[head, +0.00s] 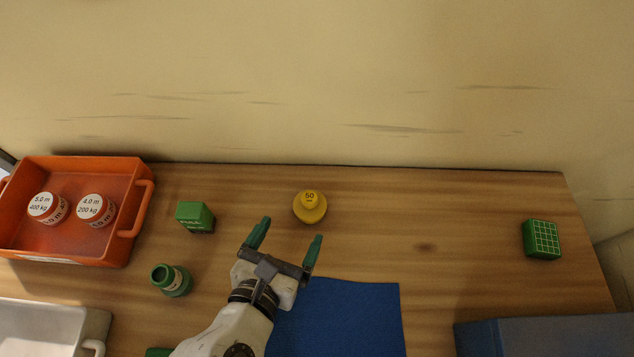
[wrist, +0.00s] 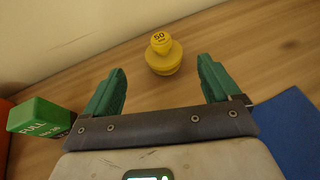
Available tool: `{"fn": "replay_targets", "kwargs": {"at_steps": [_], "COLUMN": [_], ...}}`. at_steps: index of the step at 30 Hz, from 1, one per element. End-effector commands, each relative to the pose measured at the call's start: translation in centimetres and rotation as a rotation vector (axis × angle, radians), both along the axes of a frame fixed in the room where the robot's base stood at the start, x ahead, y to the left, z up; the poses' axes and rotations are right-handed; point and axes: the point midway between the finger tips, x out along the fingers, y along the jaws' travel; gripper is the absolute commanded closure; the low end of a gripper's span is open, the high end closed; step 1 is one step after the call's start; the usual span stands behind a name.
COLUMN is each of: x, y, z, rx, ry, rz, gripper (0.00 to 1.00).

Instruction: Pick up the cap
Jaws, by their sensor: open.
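The yellow cap (head: 310,208) is a round stepped piece with a smaller knob on top bearing a dark number. It stands upright on the wooden table near the wall. It also shows in the wrist view (wrist: 164,62), just beyond the space between my fingers. My gripper (head: 289,232) has two green fingers spread wide with nothing between them. It is on the near side of the cap, slightly to its left, and appears apart from it.
A green block marked FULL (head: 195,217) and a green hollow cylinder (head: 171,280) stand left. An orange tray (head: 130,215) holds two labelled round pieces. A blue mat (head: 350,315) lies in front. A green gridded block (head: 541,239) is far right. Table right of the cap is clear.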

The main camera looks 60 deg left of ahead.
Motion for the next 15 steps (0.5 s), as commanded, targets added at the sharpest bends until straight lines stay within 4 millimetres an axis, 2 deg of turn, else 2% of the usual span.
{"fn": "replay_targets", "kwargs": {"at_steps": [9, 15], "x": [2.9, 3.8], "y": [2.9, 3.7], "z": [-1.6, -2.1], "rx": [-0.001, -0.001], "ry": [-0.004, -0.002], "rz": [0.002, 0.001], "gripper": [0.1, 0.1]}}
